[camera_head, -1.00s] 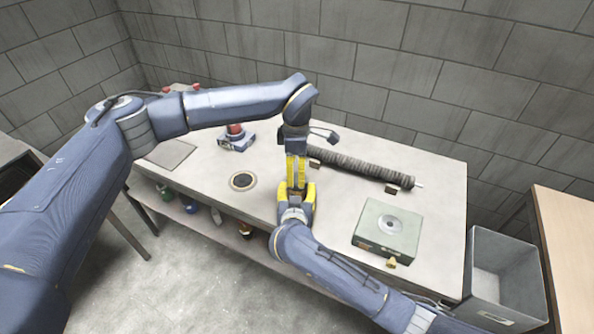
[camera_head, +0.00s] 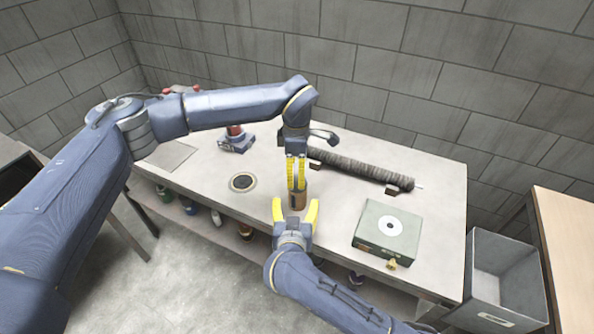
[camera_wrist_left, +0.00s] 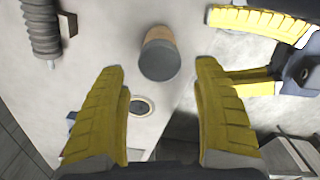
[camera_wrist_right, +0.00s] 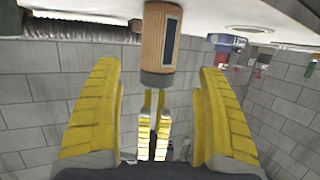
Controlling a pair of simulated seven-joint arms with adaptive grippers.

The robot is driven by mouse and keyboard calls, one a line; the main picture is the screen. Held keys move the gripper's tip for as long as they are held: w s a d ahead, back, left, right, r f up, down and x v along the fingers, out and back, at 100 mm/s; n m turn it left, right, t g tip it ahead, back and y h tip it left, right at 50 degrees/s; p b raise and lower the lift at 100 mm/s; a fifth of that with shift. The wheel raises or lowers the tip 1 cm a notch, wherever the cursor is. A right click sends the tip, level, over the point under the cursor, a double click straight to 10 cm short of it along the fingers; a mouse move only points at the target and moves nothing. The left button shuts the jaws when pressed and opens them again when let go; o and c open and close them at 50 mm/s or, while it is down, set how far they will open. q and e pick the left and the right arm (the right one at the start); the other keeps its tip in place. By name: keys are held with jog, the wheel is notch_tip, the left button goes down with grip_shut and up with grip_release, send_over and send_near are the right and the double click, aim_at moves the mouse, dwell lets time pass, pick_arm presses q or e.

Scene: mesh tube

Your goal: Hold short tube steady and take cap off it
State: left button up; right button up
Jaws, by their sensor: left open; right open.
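The short tube (camera_head: 298,201) is a brown cylinder with a dark panel, standing on the bench. Its grey cap (camera_wrist_left: 160,62) sits on its upper end. The brown body (camera_wrist_right: 154,42) and cap (camera_wrist_right: 157,79) also show in the right wrist view, which looks upside down. My left gripper (camera_head: 296,187) points down above the tube, open and empty; the tube lies ahead of its fingers in the left wrist view. My right gripper (camera_head: 296,206) is open on the near side of the tube, one finger towards each side, with the tube ahead of them. Neither gripper visibly grips it.
A long ribbed mesh tube (camera_head: 355,168) rests on small supports behind. A green-grey box (camera_head: 388,232) with a round disc on top stands right. A round dark-centred inset (camera_head: 243,182) lies left. A grey bin (camera_head: 505,275) stands beyond the bench's right end.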

jog(key=shift+o, duration=0.6)
jog(key=shift+v, duration=2)
